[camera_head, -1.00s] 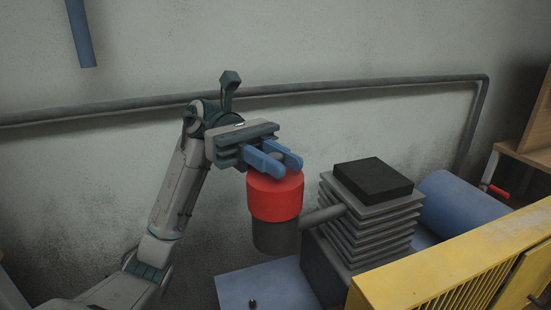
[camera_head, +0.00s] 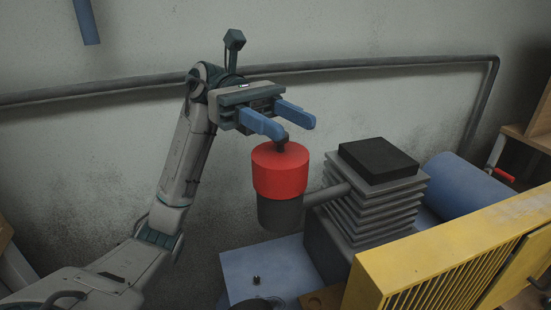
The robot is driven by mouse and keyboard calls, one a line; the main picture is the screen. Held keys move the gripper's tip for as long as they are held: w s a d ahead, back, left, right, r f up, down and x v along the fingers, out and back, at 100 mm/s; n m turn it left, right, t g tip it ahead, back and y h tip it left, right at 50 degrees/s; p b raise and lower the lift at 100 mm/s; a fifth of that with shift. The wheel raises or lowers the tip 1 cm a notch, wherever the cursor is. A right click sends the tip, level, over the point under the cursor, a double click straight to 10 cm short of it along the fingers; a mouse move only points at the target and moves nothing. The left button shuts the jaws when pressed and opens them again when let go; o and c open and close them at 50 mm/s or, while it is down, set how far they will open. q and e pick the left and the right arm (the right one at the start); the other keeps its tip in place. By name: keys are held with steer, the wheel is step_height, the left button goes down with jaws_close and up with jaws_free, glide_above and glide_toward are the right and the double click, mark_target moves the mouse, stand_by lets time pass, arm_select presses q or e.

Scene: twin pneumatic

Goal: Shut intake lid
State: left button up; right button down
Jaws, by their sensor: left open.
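The red lid (camera_head: 280,170) sits on top of the dark grey intake cylinder (camera_head: 281,213), with a small dark knob (camera_head: 281,145) on its top. The lid looks level and flush on the cylinder, with no gap that I can see. My left gripper (camera_head: 293,130) is open, its two blue fingers spread apart just above the lid. The near finger is close to the knob, and I cannot tell whether it touches. Nothing is held between the fingers. My right gripper is not in view.
The intake joins a finned grey cylinder block (camera_head: 375,205) with a black top (camera_head: 378,159). A blue tank (camera_head: 465,185) lies behind a yellow slatted panel (camera_head: 450,260) at right. A grey pipe (camera_head: 400,65) runs along the wall. The space left of the intake is clear.

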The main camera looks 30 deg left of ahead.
arm_select(q)
steer(key=s+d+r, duration=0.1)
steer(key=s+d, duration=0.2)
steer(key=s, duration=0.4)
steer(key=s+d+r, duration=0.1)
steer(key=s+d, duration=0.3)
steer(key=s, duration=0.3)
steer(key=shift+s+r, duration=0.15)
steer(key=shift+s, duration=0.1)
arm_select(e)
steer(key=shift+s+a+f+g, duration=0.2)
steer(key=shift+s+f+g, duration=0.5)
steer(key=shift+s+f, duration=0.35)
arm_select(q)
steer(key=shift+d, duration=0.1)
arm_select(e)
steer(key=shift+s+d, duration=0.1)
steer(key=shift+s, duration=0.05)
